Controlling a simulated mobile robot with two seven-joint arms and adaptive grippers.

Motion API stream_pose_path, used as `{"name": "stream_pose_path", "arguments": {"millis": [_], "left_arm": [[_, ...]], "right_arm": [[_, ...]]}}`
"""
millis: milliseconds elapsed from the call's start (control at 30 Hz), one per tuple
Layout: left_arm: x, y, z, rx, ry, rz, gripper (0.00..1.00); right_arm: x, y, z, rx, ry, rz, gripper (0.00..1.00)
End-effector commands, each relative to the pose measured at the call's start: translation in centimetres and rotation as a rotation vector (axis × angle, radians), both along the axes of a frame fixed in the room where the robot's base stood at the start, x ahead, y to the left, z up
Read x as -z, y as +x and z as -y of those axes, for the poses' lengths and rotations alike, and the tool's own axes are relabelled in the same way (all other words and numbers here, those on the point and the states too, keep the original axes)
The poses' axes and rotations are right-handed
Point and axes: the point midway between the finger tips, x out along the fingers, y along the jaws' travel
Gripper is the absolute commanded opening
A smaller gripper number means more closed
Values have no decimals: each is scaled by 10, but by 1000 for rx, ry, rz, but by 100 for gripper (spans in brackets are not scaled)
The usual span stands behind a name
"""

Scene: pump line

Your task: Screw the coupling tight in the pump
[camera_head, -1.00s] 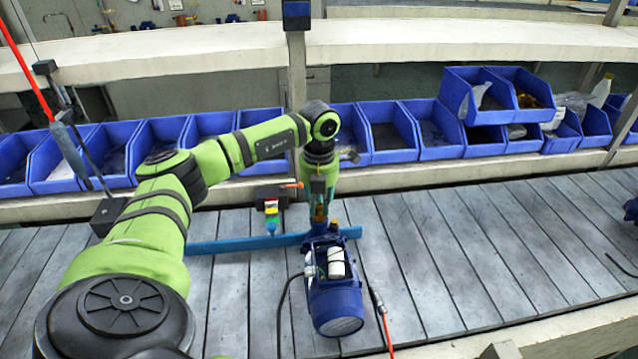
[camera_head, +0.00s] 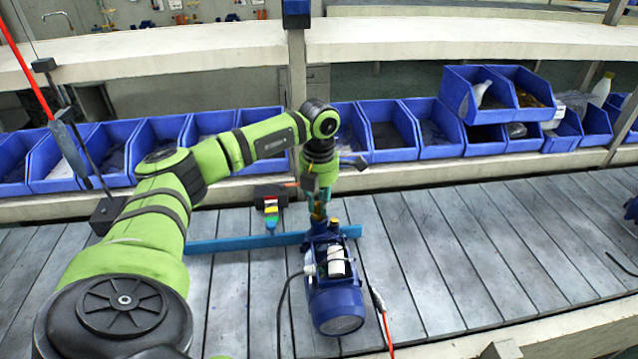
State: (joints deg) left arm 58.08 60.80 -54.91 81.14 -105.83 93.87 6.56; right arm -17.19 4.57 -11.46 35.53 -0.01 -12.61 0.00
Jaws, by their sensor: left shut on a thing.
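The blue pump (camera_head: 335,298) stands on the grey slatted conveyor, with a white part on its upper side. My left arm reaches in from the left and bends down over the pump's far end. My left gripper (camera_head: 318,208) points down there, shut on a small brass-coloured piece (camera_head: 318,217) that appears to be the coupling. The coupling is mostly hidden by the gripper, and I cannot tell how deep it sits in the pump. My right gripper is not in view.
A blue bar (camera_head: 215,245) lies across the conveyor behind the pump. A dark cable and a red-tipped lead (camera_head: 378,302) run beside the pump. Blue bins (camera_head: 390,130) line the shelf behind.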

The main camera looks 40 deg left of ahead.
Motion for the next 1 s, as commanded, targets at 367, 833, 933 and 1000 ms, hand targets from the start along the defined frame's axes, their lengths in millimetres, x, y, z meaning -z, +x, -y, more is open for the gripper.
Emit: {"name": "stream_pose_path", "arguments": {"millis": [367,833,933,1000], "left_arm": [[3,-2,0,256,1,-7,0],[3,-2,0,536,0,-9,0],[3,-2,0,557,-1,-9,0],[3,-2,0,556,-1,-9,0]], "right_arm": [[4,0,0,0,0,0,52],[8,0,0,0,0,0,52],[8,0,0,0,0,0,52],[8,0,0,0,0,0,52]]}}
